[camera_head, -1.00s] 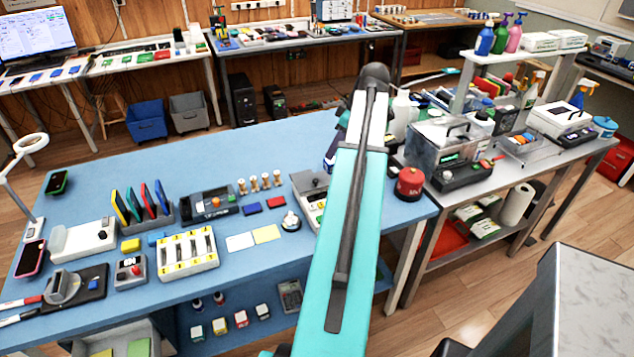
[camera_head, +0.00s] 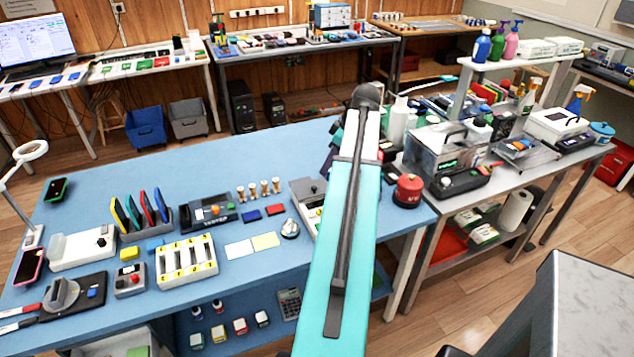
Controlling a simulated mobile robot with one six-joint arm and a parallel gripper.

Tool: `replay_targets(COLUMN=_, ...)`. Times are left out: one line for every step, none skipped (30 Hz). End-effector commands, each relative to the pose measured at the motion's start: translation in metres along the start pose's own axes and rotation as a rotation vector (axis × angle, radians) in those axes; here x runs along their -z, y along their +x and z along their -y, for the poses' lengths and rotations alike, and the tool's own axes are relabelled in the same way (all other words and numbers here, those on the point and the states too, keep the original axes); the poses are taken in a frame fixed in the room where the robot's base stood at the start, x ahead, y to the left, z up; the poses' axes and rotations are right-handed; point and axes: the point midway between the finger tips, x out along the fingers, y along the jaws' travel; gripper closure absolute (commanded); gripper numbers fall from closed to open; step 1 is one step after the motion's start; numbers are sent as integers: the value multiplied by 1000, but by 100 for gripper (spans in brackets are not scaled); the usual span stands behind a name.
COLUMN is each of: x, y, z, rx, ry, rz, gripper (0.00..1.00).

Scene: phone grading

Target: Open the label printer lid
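No device is plainly marked as the label printer. One candidate is a white box-like device (camera_head: 84,248) with a rounded pale left end, at the left of the blue bench (camera_head: 190,165); its lid looks shut. Another is a grey and white device (camera_head: 306,190) with a small knob on top, partly hidden behind my arm. A white machine (camera_head: 553,122) with a dark front stands on the right-hand table and looks closed. My teal arm crosses the middle of the view and reaches over the blue bench. My gripper is hidden beyond it, so its opening cannot be seen.
A red canister (camera_head: 408,190) stands at the bench's right corner, close to my arm. A white slotted tray (camera_head: 186,260), coloured upright panels in a rack (camera_head: 160,222) and a black tester (camera_head: 208,212) crowd the bench. A grey-topped surface (camera_head: 590,300) stands at lower right.

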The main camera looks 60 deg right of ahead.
Motion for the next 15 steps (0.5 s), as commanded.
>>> replay_targets(x=1, y=5, z=1, rx=2, ry=-1, rz=1, gripper=65)
replay_targets(x=1, y=8, z=1, rx=2, ry=-1, rz=0, gripper=65)
replay_targets(x=1, y=13, z=1, rx=2, ry=-1, rz=0, gripper=65)
replay_targets(x=1, y=16, z=1, rx=2, ry=-1, rz=1, gripper=65)
replay_targets(x=1, y=19, z=1, rx=2, ry=-1, rz=1, gripper=65)
replay_targets(x=1, y=23, z=1, rx=2, ry=-1, rz=1, gripper=65)
replay_targets(x=1, y=26, z=1, rx=1, ry=-1, rz=1, gripper=65)
replay_targets(x=1, y=29, z=1, rx=2, ry=-1, rz=1, gripper=65)
replay_targets(x=1, y=33, z=1, rx=2, ry=-1, rz=1, gripper=65)
replay_targets(x=1, y=36, z=1, rx=2, ry=-1, rz=1, gripper=65)
replay_targets(x=1, y=39, z=1, rx=2, ry=-1, rz=1, gripper=65)
replay_targets(x=1, y=43, z=1, rx=1, ry=-1, rz=1, gripper=65)
replay_targets(x=1, y=46, z=1, rx=1, ry=-1, rz=1, gripper=65)
replay_targets(x=1, y=49, z=1, rx=2, ry=-1, rz=1, gripper=65)
replay_targets(x=1, y=53, z=1, rx=2, ry=-2, rz=1, gripper=65)
